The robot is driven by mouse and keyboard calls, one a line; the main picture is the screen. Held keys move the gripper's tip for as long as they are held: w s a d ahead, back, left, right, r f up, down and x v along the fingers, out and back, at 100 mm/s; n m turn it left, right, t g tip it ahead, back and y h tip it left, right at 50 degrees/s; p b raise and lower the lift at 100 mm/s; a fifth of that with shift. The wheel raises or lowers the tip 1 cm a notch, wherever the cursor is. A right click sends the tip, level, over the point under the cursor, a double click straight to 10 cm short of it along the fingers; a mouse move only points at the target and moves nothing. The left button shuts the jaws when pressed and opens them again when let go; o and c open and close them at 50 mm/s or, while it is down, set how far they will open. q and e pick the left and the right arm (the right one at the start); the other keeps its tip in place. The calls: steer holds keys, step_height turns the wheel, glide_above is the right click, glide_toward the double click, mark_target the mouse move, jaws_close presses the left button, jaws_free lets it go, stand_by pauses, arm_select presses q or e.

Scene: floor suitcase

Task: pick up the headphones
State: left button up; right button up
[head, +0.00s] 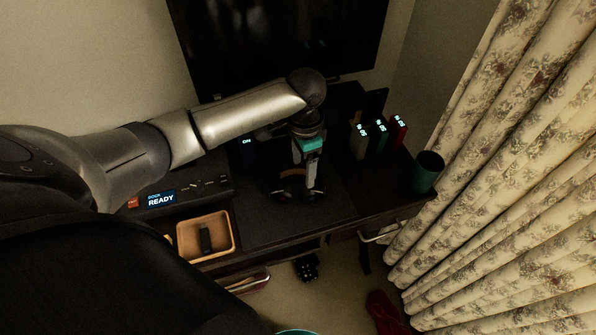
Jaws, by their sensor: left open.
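The headphones (288,174) lie on the dark mat on the desk. They look dark with a brown band, and my left gripper partly hides them. My left gripper (312,192) reaches down from above with its fingers open, right at the headphones. I cannot tell whether the fingers touch them or stand around them. My right gripper is not in view.
A wooden tray (184,240) with a dark item stands at the front left of the desk, near a console reading READY (161,199). Several lit upright devices, one red (399,132), and a green cup (427,172) stand at the right. A curtain (500,190) hangs beyond.

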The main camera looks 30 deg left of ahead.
mark_target(305, 190)
arm_select(q)
step_height(305, 190, down, 6)
steer(key=shift+d+r+b, duration=0.1)
steer(key=shift+r+b, duration=0.05)
steer(key=shift+b, duration=0.45)
steer(key=shift+w+d+f+b, duration=0.1)
steer(key=shift+f+b, duration=0.4)
steer(key=shift+f, duration=0.85)
steer(key=shift+w+d+f+b, duration=0.1)
steer(key=shift+f+b, duration=0.35)
steer(key=shift+f, duration=0.9)
jaws_close()
steer(key=shift+r, duration=0.1)
